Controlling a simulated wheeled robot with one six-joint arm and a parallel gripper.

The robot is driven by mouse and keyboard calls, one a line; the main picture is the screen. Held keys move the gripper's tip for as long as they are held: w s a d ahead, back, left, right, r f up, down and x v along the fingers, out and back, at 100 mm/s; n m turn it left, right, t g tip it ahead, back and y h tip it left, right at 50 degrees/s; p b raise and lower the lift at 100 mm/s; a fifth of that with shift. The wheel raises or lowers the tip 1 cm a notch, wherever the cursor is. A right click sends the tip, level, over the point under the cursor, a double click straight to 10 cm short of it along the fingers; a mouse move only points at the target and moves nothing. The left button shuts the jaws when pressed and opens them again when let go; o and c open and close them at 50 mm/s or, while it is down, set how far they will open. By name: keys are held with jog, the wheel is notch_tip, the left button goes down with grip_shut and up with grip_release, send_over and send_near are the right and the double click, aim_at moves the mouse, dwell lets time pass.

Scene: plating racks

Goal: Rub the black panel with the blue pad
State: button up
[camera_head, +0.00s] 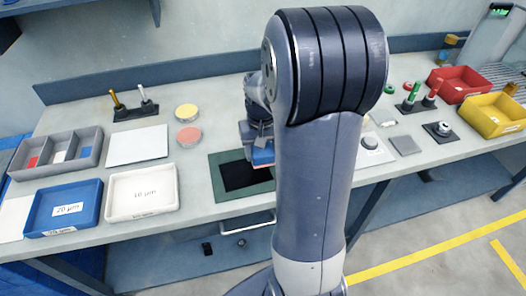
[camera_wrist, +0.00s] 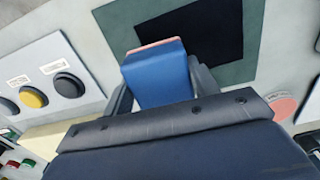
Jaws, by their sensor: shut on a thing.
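The black panel (camera_head: 243,175) lies on a green mat (camera_head: 217,183) near the front of the bench; it also shows in the wrist view (camera_wrist: 205,32). My gripper (camera_wrist: 157,95) is shut on the blue pad (camera_wrist: 158,73), which has a pinkish-orange layer along its far edge. In the head view the blue pad (camera_head: 262,157) is at the panel's upper right corner, partly hidden by my arm. In the wrist view the pad overlaps the panel's lower left edge. I cannot tell whether the pad touches the panel.
Yellow (camera_head: 187,112) and pink (camera_head: 189,137) discs lie left of my gripper. A blue tray (camera_head: 62,210), a white tray (camera_head: 143,192) and a grey divided tray (camera_head: 88,162) stand farther left. A button box (camera_wrist: 50,80) is beside the mat. Red and yellow bins (camera_head: 493,117) stand at right.

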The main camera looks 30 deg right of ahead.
jog(key=shift+r+p, duration=1.5)
jog(key=shift+r, duration=0.65)
jog(key=shift+w, duration=0.1)
